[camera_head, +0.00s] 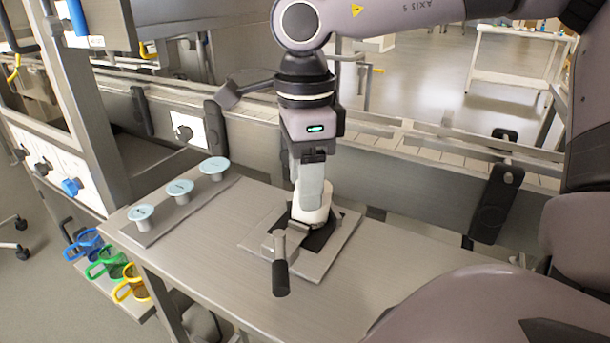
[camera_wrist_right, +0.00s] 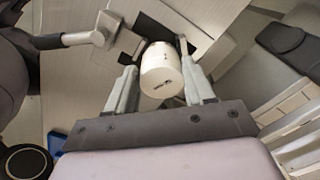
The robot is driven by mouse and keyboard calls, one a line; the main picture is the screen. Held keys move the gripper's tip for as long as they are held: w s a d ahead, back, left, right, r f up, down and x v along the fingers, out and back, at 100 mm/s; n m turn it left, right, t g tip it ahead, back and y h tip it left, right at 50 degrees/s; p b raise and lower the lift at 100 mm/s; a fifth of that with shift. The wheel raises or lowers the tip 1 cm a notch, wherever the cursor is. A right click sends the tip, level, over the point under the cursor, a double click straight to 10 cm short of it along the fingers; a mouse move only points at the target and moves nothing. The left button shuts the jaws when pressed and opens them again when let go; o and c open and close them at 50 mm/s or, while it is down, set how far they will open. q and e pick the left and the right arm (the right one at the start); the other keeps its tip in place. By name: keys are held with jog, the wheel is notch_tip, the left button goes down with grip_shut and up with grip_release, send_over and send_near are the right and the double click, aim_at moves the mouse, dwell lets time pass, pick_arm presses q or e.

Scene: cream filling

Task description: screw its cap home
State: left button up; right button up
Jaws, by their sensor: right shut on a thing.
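A white container (camera_head: 311,214) stands upright on a metal fixture plate (camera_head: 258,236) on the steel table. My right gripper (camera_head: 311,190) comes down from above onto its top and is shut on it. In the right wrist view the white cylinder (camera_wrist_right: 161,72) with small dark print sits between the two fingers of my right gripper (camera_wrist_right: 163,84). I cannot tell the cap apart from the body below it, as the fingers hide part of it. A clamp with a black handle (camera_head: 280,278) is at the front of the fixture. My left gripper is out of view.
Three light-blue discs on stems (camera_head: 180,188) stand on a strip at the table's left. A conveyor rail (camera_head: 390,150) runs behind the table. The table's front right is clear.

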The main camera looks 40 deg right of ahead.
jog(key=shift+w+d+m+b, duration=0.2)
jog(key=shift+m+b, duration=0.1)
jog(key=shift+m, duration=0.2)
jog(key=shift+c, duration=0.3)
jog(key=shift+m+b, duration=0.45)
jog(key=shift+m, duration=0.55)
jog(key=c, duration=0.3)
jog(key=m, duration=0.2)
jog(key=shift+w+d+m+b, duration=0.15)
jog(key=shift+m+b, duration=0.25)
jog(key=o, duration=1.4)
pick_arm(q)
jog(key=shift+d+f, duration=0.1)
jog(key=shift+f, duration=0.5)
pick_arm(e)
jog(key=shift+o, duration=0.2)
